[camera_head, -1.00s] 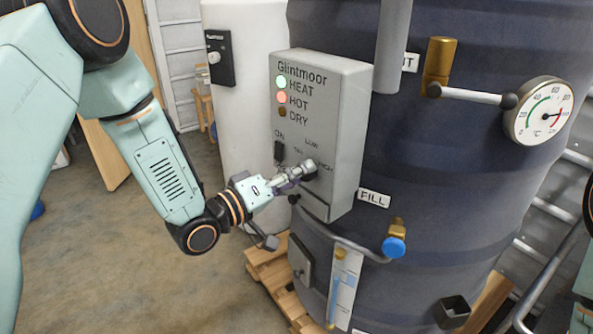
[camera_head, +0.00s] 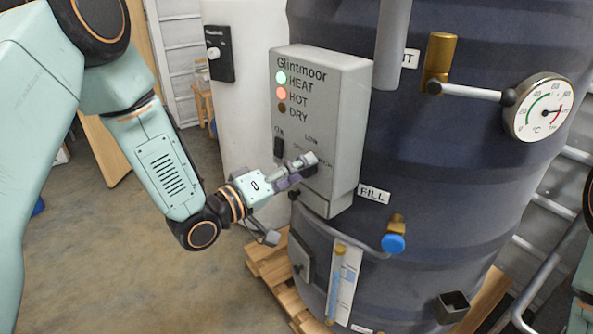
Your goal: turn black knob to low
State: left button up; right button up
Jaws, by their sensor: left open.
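A grey control box (camera_head: 338,130) marked Glintmoor is on the front of a dark blue tank. Its HEAT light (camera_head: 282,78) is green, its HOT light (camera_head: 282,93) is red, and its DRY light (camera_head: 282,108) is dark. A black switch (camera_head: 279,147) sits below ON. The black knob (camera_head: 309,169) is mostly hidden behind my left gripper (camera_head: 305,165), with only a dark part showing. My left gripper is open, its fingers at the knob below the LOW label. I cannot tell whether they touch it or where the knob points. My right gripper is not in view.
The dark blue tank (camera_head: 450,150) carries a dial gauge (camera_head: 539,108), a brass valve with a grey lever (camera_head: 470,93) and a blue-capped tap (camera_head: 393,242). A bent pipe runs below the box. A wooden pallet (camera_head: 270,262) lies underneath. Open floor is at the left.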

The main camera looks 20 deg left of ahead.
pick_arm(q)
jog(key=shift+s, duration=0.1)
jog(key=v, duration=1.1)
jog(key=shift+s+a, duration=0.2)
jog(key=shift+s, duration=0.1)
dwell(0.4)
dwell(0.7)
